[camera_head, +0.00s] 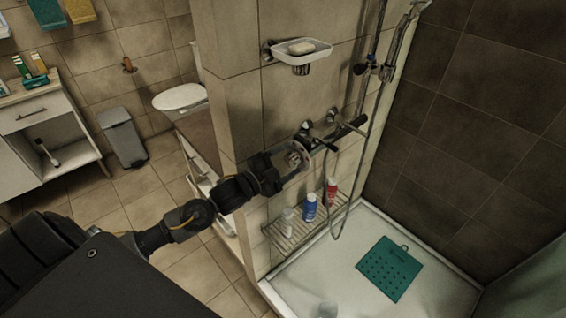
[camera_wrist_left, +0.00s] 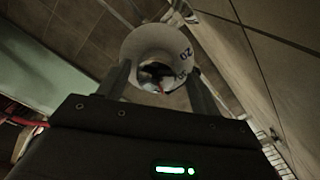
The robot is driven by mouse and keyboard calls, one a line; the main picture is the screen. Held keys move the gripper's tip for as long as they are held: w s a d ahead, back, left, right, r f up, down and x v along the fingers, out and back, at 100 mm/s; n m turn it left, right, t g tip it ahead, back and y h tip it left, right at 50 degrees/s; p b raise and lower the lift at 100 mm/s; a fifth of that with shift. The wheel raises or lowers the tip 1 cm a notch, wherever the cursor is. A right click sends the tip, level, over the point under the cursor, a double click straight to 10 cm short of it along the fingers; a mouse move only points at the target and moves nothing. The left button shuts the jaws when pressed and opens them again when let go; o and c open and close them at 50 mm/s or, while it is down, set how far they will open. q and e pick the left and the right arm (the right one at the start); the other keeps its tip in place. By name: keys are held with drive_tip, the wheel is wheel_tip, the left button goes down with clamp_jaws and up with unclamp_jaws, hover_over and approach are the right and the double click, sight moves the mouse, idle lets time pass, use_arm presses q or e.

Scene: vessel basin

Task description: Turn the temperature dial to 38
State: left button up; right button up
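The temperature dial (camera_wrist_left: 158,45) is a pale ring at the end of the shower mixer, with dark numbers on its rim. My left gripper (camera_head: 284,165) is at the mixer (camera_head: 322,140) on the tiled wall. In the left wrist view its two fingers (camera_wrist_left: 160,82) stand apart, one on each side of the dial's near end. Whether they touch the rim I cannot tell. In the head view the gripper partly hides the dial. My right gripper is not in view.
A soap dish (camera_head: 300,50) is fixed above the mixer. The shower hose (camera_head: 357,175) hangs to the right. A wire rack (camera_head: 300,232) with several bottles (camera_head: 310,207) is below the gripper. A green mat (camera_head: 390,268) lies in the shower tray (camera_head: 340,285).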

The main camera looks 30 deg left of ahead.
use_arm(q)
drive_tip(key=shift+s+f, duration=0.15)
drive_tip(key=shift+s+a+f, duration=0.1)
drive_tip(key=shift+s, duration=0.2)
drive_tip(key=b+v, duration=0.3)
drive_tip(key=v, duration=0.7)
drive_tip(key=shift+r, duration=0.3)
drive_tip(key=shift+a, duration=0.1)
